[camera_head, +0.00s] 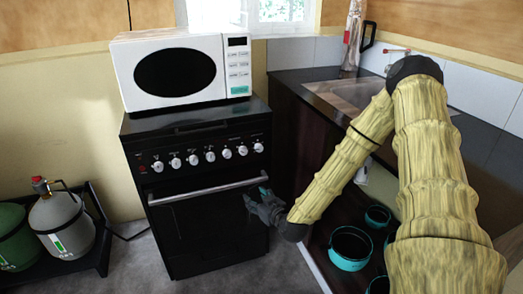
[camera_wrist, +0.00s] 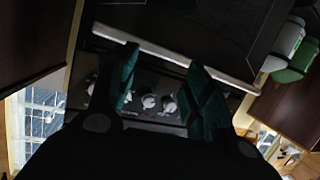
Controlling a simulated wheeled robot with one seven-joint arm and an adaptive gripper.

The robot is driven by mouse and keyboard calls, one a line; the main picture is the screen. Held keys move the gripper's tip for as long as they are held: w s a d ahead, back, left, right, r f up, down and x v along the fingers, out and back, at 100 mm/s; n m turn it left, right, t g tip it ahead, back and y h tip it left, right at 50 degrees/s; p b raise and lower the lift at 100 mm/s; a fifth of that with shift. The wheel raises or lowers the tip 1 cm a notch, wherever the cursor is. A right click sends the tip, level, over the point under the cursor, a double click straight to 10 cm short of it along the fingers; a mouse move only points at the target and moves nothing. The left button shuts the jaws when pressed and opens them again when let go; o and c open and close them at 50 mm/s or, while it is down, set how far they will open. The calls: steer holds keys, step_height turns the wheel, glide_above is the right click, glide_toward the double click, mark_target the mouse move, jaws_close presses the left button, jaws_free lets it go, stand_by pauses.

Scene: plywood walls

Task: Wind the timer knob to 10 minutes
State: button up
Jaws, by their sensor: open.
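A black stove (camera_head: 215,235) has a row of several white knobs (camera_head: 210,156) on its front panel. I cannot tell which one is the timer knob, as the markings are too small to read. My gripper (camera_head: 257,196) is open and empty in front of the oven door's right side, close to the right end of the handle and below the knobs. In the wrist view its dark green fingers (camera_wrist: 162,62) are spread apart. Some white knobs (camera_wrist: 149,101) show between and beside the fingers there; the others are hidden. No finger visibly touches a knob.
A silver oven handle (camera_head: 205,190) sticks out below the panel. A white microwave (camera_head: 215,92) stands on the stove. Gas bottles (camera_head: 62,222) stand in a rack at left. A dark counter (camera_head: 300,92) with teal-rimmed pots (camera_head: 350,262) beneath is at right. Floor before the stove is clear.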

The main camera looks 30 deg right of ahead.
mark_target(260, 150)
steer(key=w+d+r+t+h, duration=0.3)
steer(key=d+r, duration=0.6)
steer(key=shift+m, duration=0.4)
steer(key=x, duration=1)
steer(key=shift+w+a, duration=0.1)
steer(key=shift+a, duration=0.2)
steer(key=c, duration=1)
